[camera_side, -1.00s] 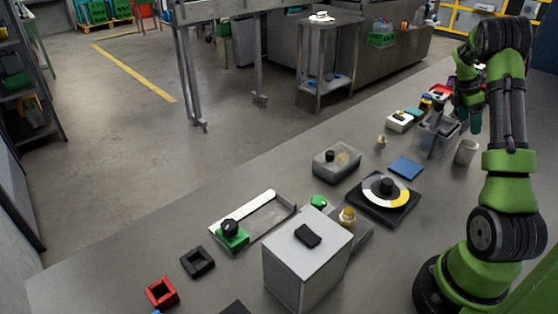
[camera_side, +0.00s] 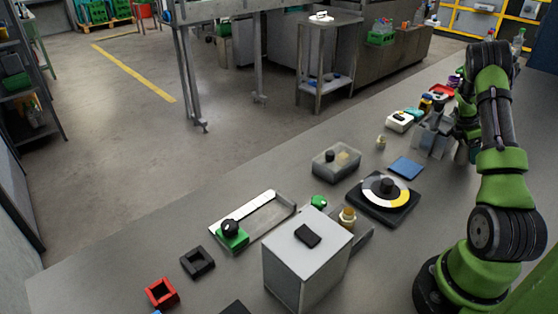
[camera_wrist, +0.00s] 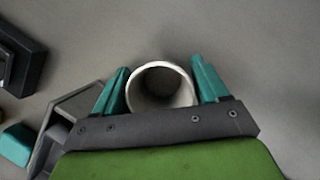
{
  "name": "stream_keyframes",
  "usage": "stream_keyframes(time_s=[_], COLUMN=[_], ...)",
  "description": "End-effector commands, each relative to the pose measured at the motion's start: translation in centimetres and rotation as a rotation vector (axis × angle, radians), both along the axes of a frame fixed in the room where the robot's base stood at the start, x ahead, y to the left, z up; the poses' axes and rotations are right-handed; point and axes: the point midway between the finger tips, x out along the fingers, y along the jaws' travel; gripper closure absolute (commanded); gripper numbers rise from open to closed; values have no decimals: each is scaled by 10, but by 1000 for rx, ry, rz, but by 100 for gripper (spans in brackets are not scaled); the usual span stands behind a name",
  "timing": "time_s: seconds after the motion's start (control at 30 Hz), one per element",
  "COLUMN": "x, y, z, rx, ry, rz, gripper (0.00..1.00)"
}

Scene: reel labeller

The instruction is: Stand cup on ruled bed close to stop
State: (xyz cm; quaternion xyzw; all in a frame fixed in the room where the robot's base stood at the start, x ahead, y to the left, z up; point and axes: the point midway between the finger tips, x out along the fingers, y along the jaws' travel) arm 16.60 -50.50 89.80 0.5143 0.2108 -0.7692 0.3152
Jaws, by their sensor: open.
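The cup (camera_wrist: 161,86) is pale grey and round-mouthed, seen from above in the wrist view. It stands between the two teal fingertips of my gripper (camera_wrist: 160,78), which is open with a finger on each side of it. In the side view my gripper (camera_side: 467,145) is low at the far right of the bench and largely hides the cup. The ruled bed (camera_side: 270,223) is a shallow metal tray with a white scale along its back edge. The stop, a green block (camera_side: 233,240) with a black knob, sits at its left end.
A grey container (camera_side: 433,141) is close left of my gripper.

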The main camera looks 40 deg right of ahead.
Motion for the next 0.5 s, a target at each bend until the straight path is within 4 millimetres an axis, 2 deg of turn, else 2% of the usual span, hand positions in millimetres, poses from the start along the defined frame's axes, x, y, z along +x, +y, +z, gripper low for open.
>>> stream_keyframes(time_s=[0.13,0.4,0.5], x=[0,0,0], y=[0,0,0], z=[0,1,1], rx=[0,-1,-1], ry=[0,0,0], rz=[0,0,0], gripper=[28,70,71])
